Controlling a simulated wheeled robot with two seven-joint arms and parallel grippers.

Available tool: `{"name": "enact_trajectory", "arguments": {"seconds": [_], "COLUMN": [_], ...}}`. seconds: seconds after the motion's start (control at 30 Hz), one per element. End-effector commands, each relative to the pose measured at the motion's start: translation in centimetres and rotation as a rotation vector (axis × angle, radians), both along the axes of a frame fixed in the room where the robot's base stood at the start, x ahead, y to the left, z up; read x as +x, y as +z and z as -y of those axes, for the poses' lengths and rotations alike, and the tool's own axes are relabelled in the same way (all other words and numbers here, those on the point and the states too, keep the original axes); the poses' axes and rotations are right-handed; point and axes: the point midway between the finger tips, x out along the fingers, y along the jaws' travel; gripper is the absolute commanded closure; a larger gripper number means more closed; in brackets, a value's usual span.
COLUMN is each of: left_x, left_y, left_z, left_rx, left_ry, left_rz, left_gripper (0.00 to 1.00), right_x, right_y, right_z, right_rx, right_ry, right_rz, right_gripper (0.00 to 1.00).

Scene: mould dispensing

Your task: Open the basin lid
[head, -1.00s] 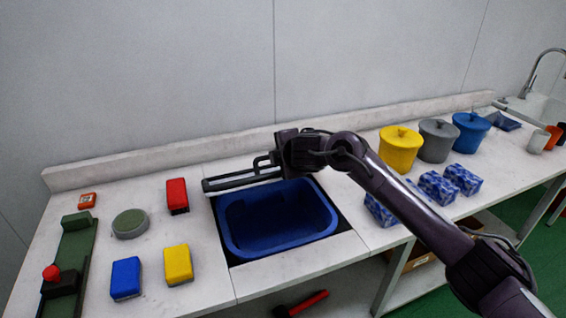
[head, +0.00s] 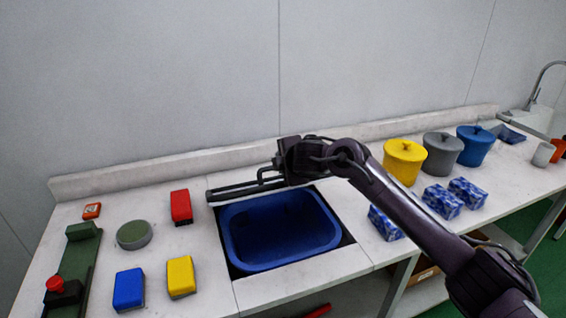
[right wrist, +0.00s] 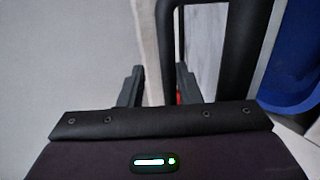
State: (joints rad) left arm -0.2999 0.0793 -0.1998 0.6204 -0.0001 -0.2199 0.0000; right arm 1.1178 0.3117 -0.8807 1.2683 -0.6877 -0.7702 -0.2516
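The blue basin (head: 280,262) is set into the counter and its top is uncovered. The dark lid (head: 238,191) stands nearly edge-on along the basin's back rim, raised. A black handle loop on the lid (head: 264,174) shows beside my right gripper (head: 281,160). In the right wrist view the two fingers of my right gripper (right wrist: 158,85) are apart. The blue basin wall shows at the right of that view (right wrist: 296,70). My left gripper is not in view.
Red (head: 181,207), yellow (head: 180,276) and blue (head: 128,289) blocks and a round grey-green disc (head: 134,235) lie left of the basin. Lidded yellow (head: 403,162), grey (head: 442,155) and blue (head: 475,146) pots and patterned blue boxes (head: 442,201) stand right. A wall closes the back.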

Motion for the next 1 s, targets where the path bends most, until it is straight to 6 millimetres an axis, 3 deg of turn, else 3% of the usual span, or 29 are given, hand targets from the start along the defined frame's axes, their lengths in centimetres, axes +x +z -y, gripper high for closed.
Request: {"name": "enact_trajectory", "arguments": {"seconds": [0.17, 0.53, 1.0], "left_x": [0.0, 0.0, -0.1], "left_y": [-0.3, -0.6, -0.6], "left_z": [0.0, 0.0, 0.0], "left_rx": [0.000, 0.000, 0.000], "left_ry": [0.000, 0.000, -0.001], "left_rz": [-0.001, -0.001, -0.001], "left_gripper": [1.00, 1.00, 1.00], "right_x": [-1.0, -5.5, -6.4], "right_y": [0.8, 3.9, 4.0], "right_z": [0.3, 1.8, 1.9], "right_rx": [0.002, 0.002, 0.007], "right_ry": [0.002, 0.002, -0.003], "right_rz": [0.003, 0.003, -0.003], "right_gripper": [0.70, 0.70, 0.70]}}
